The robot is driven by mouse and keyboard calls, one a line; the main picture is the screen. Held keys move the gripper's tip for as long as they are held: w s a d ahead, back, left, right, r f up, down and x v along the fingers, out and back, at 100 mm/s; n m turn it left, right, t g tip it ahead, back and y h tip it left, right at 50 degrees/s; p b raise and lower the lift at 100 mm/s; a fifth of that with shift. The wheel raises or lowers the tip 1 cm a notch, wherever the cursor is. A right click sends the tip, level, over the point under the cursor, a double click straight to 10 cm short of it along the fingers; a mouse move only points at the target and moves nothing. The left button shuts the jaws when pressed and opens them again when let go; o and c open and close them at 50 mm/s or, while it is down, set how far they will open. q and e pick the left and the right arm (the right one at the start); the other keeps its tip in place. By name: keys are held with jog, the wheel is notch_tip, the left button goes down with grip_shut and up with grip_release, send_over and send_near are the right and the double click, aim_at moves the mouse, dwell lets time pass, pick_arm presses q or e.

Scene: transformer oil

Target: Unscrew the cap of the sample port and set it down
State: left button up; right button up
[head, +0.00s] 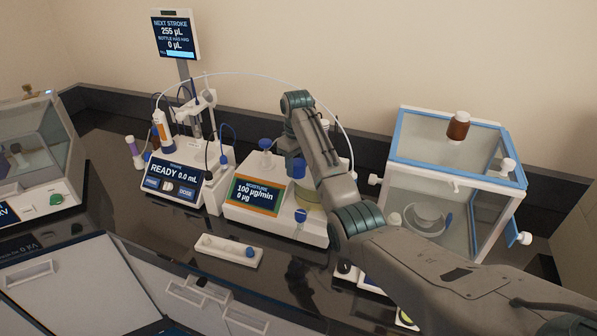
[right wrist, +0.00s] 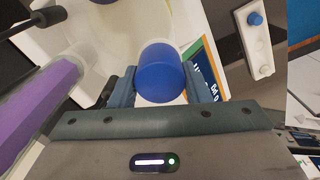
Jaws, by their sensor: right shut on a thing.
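The blue cap (right wrist: 161,72) sits between the two fingers of my right gripper (right wrist: 162,88), which is shut on it. In the head view the blue cap (head: 297,168) shows just below my right gripper (head: 291,152), above the glass vessel (head: 309,193) of the moisture titrator (head: 269,208). The sample port itself is hidden by the cap and the fingers. I cannot tell whether the cap is still threaded on it or lifted clear. My left gripper is not in view.
A white tray (head: 219,250) with a blue cap and a white piece lies on the dark bench in front. A dosing unit (head: 186,178) reading READY stands left. A glass balance enclosure (head: 445,180) stands right. A purple cylinder (right wrist: 45,95) is close by in the right wrist view.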

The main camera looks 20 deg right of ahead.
jog(key=shift+r, duration=0.2)
jog(key=shift+r, duration=1.55)
jog(key=shift+r, duration=0.1)
jog(key=shift+w+r, duration=0.1)
jog(key=shift+r, duration=1.85)
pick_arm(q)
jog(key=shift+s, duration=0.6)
pick_arm(e)
jog(key=shift+f, duration=0.1)
